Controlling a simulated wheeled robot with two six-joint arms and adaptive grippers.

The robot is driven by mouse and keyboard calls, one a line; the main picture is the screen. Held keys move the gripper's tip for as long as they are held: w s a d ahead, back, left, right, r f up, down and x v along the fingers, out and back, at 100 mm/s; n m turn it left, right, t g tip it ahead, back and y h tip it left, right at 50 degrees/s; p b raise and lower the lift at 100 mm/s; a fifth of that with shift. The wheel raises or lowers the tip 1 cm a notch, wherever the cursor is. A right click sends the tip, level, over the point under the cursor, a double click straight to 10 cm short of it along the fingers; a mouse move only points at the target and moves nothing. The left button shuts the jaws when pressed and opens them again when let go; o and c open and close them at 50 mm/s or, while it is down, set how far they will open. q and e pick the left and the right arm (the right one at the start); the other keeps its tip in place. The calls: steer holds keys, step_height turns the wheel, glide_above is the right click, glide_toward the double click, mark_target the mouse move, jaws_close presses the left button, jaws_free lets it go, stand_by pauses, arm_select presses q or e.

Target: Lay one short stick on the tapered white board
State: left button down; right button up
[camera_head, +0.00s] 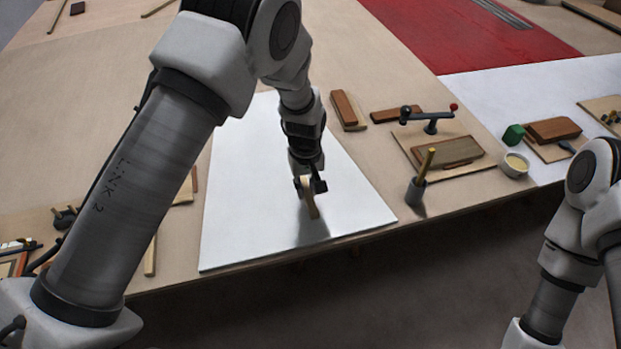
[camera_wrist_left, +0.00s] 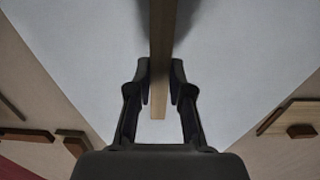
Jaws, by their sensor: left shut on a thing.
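The tapered white board (camera_head: 240,180) lies flat on the workbench, narrow at its far end and wide at the near edge. My left gripper (camera_head: 310,186) is over the board's right half. It is shut on a short wooden stick (camera_head: 309,201), which points toward the near edge. In the left wrist view the stick (camera_wrist_left: 162,60) runs between the two fingertips (camera_wrist_left: 160,85), with white board behind it. I cannot tell whether the stick touches the board. My right arm shows at the right edge; its gripper is out of view.
Right of the board stand a dark cup with a yellow handle (camera_head: 417,186), a small bowl (camera_head: 515,164), a green block (camera_head: 513,135) and brown wooden blocks (camera_head: 345,108). Another stick (camera_head: 150,257) lies left of the board. The bench's near edge runs just below the board.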

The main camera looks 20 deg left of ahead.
arm_select(q)
steer(key=w, duration=0.4)
steer(key=shift+a, duration=0.1)
steer(key=shift+w+f+p, duration=0.25)
steer(key=shift+p, duration=0.1)
step_height(320, 180, down, 3)
steer(key=shift+r+p, duration=0.2)
steer(key=shift+p, duration=0.25)
steer(key=shift+w+f, duration=0.1)
steer(key=shift+f, duration=0.35)
steer(key=c, duration=1.1)
jaws_free()
steer(key=shift+o, duration=0.2)
